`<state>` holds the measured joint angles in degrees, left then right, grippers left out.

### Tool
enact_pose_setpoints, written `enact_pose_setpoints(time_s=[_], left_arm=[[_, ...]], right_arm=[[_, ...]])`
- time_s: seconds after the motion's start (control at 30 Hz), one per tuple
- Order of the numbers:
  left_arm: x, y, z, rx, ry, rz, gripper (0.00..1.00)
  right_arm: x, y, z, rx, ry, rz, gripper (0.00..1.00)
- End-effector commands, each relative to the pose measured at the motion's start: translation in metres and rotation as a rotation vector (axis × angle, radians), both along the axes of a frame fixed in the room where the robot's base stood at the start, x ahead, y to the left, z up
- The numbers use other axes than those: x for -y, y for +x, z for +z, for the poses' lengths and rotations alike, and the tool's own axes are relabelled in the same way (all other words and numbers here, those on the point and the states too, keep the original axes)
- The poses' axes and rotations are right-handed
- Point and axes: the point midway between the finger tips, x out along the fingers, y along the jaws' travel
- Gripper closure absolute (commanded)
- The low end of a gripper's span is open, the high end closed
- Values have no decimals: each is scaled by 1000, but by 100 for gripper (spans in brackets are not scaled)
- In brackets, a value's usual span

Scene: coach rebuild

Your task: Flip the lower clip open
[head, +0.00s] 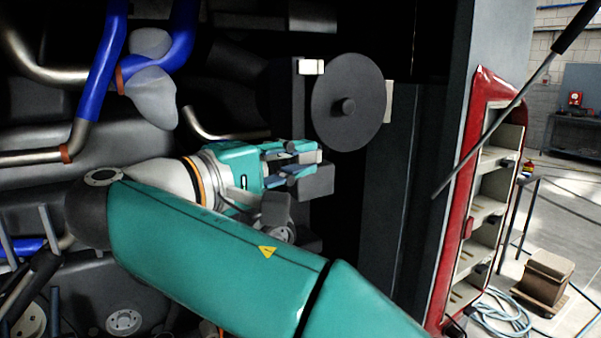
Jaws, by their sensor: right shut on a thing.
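A round dark cover (347,108) with a knob in its middle stands upright at the centre of the head view. A pale clip (311,67) sits at its upper left edge and another pale piece (388,102) shows at its right edge. My right gripper (308,168) is just below and left of the cover. It is shut on a small pale part, which looks like the lower clip (312,157); the fingers hide most of it. My left gripper is not in view.
Blue hoses (104,60) and metal pipes run through the dark bay at the left. A dark post stands right of the cover. A red-framed shelf (468,220) and a thin black rod (500,120) are further right, with open floor beyond.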

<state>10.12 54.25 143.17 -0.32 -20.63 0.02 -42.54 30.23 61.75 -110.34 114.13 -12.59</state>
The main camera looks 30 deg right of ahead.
Motion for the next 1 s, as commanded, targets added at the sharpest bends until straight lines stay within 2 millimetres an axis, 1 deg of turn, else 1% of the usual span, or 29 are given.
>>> enact_pose_setpoints(time_s=[0.43, 0.47, 0.5, 0.6, 0.87, 1.0], left_arm=[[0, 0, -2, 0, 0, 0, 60], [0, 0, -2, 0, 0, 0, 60], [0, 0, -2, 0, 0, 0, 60], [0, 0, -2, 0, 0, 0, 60], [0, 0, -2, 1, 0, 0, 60], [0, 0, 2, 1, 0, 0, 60]], right_arm=[[-1, 1, -1, -6, 1, -5, 100], [0, 1, -1, -6, 1, -5, 78], [0, 1, -2, -6, 1, -5, 72], [0, 0, -1, -5, 2, -6, 56], [0, 0, -1, -4, 2, -7, 56], [0, 0, 1, -2, 1, -2, 56]])
